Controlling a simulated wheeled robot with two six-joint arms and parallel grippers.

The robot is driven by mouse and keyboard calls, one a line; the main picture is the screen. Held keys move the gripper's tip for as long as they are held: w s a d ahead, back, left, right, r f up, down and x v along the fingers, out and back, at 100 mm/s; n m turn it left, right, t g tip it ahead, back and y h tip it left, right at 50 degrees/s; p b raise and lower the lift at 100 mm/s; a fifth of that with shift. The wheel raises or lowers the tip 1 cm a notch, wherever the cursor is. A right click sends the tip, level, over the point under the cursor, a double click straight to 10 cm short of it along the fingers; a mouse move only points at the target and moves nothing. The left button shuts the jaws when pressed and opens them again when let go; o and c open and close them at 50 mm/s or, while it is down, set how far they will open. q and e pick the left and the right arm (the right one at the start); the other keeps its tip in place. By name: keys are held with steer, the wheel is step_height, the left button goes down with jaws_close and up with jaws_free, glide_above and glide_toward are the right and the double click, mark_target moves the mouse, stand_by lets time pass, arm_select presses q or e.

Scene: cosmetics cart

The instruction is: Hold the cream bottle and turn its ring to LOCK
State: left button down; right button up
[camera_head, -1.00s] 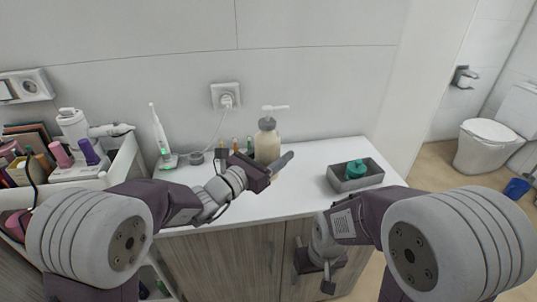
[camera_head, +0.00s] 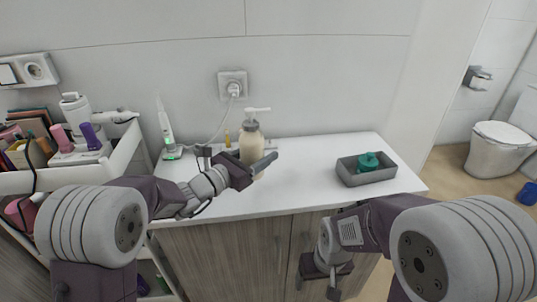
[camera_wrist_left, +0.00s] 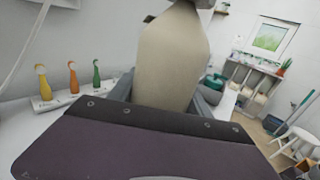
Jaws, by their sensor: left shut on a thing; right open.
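The cream bottle (camera_head: 250,152), beige with a grey collar ring (camera_head: 250,126) and a white pump head (camera_head: 257,110), stands upright over the white counter. My left gripper (camera_head: 252,167) is shut on its lower body; one dark finger passes in front. I cannot tell whether its base touches the counter. In the left wrist view the bottle body (camera_wrist_left: 172,65) fills the middle between the fingers, with its top cut off. Ring markings are too small to read. My right gripper (camera_head: 326,281) is open and empty, hanging low before the cabinet front.
A grey tray (camera_head: 350,181) with a teal jar (camera_head: 368,162) sits at the counter's right. An electric toothbrush (camera_head: 165,125) stands left, beside a cluttered cart (camera_head: 124,150). Several small coloured bottles (camera_wrist_left: 73,78) stand behind. The counter between bottle and tray is clear.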

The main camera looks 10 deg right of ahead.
arm_select(q)
steer(key=w+a+f+b, duration=0.2)
steer(key=a+f, duration=0.1)
steer(key=shift+a+f, duration=0.15)
steer(key=shift+f, duration=0.15)
steer(key=shift+w+a+f+b, duration=0.45)
steer(key=shift+a+f+b, duration=0.05)
steer(key=shift+a, duration=0.1)
steer(key=shift+f+b, duration=0.25)
steer(key=shift+b, duration=0.05)
